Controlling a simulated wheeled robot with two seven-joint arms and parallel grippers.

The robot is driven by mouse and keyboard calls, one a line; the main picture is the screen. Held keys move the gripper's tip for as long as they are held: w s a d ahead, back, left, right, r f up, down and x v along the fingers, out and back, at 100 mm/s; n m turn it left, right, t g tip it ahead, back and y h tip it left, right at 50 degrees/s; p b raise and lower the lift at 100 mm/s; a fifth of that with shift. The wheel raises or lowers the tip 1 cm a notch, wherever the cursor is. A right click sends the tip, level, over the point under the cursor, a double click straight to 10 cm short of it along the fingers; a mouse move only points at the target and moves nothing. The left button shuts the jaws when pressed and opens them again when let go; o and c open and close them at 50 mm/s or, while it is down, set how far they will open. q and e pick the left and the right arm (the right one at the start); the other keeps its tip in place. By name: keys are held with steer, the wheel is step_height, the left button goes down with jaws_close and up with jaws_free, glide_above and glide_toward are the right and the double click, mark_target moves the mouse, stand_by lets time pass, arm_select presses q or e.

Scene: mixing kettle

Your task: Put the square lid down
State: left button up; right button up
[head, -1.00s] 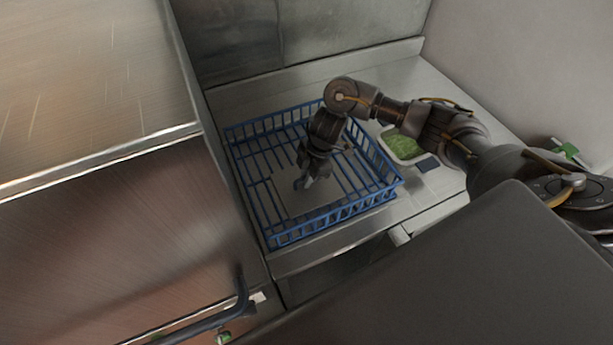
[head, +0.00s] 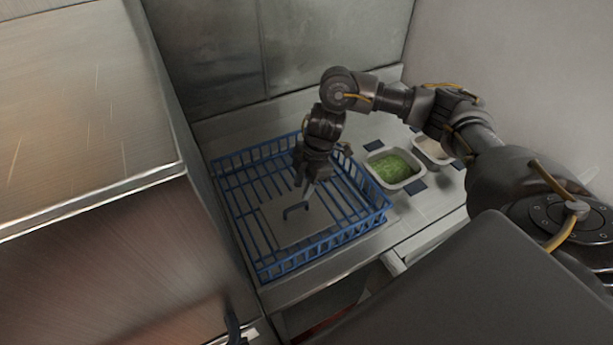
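The square lid (head: 313,224) is a flat grey plate with a dark blue handle (head: 294,210) on top. It lies flat in the blue wire basket (head: 352,235), on the basket's floor as far as I can tell. My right gripper (head: 305,187) points down just above and behind the handle. Its fingers look apart from the handle with nothing between them, though they are small and dark here.
The basket stands on a steel counter (head: 420,205) with raised wire sides around the lid. A white tub of green food (head: 394,168) and a second white tub (head: 432,150) stand right of it. A tall steel cabinet (head: 90,110) is close on the left.

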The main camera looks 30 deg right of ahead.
steer(key=shift+v, duration=1.7)
